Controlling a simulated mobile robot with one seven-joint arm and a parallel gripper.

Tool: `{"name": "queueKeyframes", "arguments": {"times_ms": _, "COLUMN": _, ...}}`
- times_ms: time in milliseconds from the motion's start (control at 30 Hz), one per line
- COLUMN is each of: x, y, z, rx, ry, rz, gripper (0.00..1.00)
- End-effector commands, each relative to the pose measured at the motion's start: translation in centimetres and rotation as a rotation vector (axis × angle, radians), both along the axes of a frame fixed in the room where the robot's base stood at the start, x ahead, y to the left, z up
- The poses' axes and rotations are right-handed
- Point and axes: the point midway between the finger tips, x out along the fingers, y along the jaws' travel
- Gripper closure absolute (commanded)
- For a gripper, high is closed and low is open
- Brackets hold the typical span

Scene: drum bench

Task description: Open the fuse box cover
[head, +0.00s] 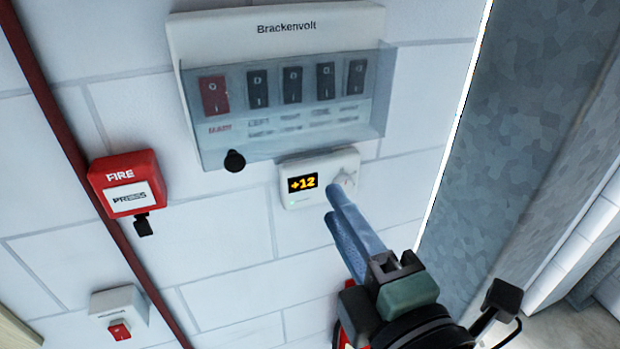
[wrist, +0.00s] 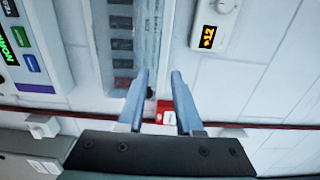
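The fuse box (head: 275,20) is a white wall panel marked "Brackenvolt". Its clear bluish cover (head: 215,148) lies down over a red switch and several black switches. A round black knob (head: 234,161) sits at the cover's lower left edge; it shows small between my fingers in the wrist view (wrist: 150,92). My gripper (head: 338,198) is in front of the wall, below and right of the cover, its fingertips overlapping the thermostat's lower right in the head view. In the wrist view my gripper (wrist: 159,74) has its two blue fingers apart with nothing held.
A thermostat (head: 302,199) reading +12, with a white dial, is just below the fuse box. A red fire box (head: 124,170) is to the left, above a small white box with a red switch (head: 120,331). A dark red pipe (head: 62,130) runs along the wall.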

Motion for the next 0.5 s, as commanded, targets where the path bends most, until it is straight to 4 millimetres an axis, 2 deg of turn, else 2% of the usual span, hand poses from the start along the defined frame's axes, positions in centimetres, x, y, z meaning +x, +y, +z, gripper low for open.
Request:
{"name": "queueKeyframes", "arguments": {"times_ms": 33, "x": 0.3, "y": 0.1, "z": -0.6, "rx": -0.004, "ry": -0.006, "rz": 0.003, "gripper": 0.66}}
{"name": "queueKeyframes", "arguments": {"times_ms": 367, "x": 1.7, "y": 0.6, "z": -0.5, "rx": -0.001, "ry": -0.004, "rz": -0.003, "gripper": 0.66}}
{"name": "queueKeyframes", "arguments": {"times_ms": 433, "x": 3.0, "y": 1.1, "z": 0.5, "rx": 0.006, "ry": 0.004, "rz": -0.001, "gripper": 0.66}}
{"name": "queueKeyframes", "arguments": {"times_ms": 500, "x": 4.4, "y": 1.6, "z": 0.5, "rx": 0.006, "ry": 0.007, "rz": -0.001, "gripper": 0.66}}
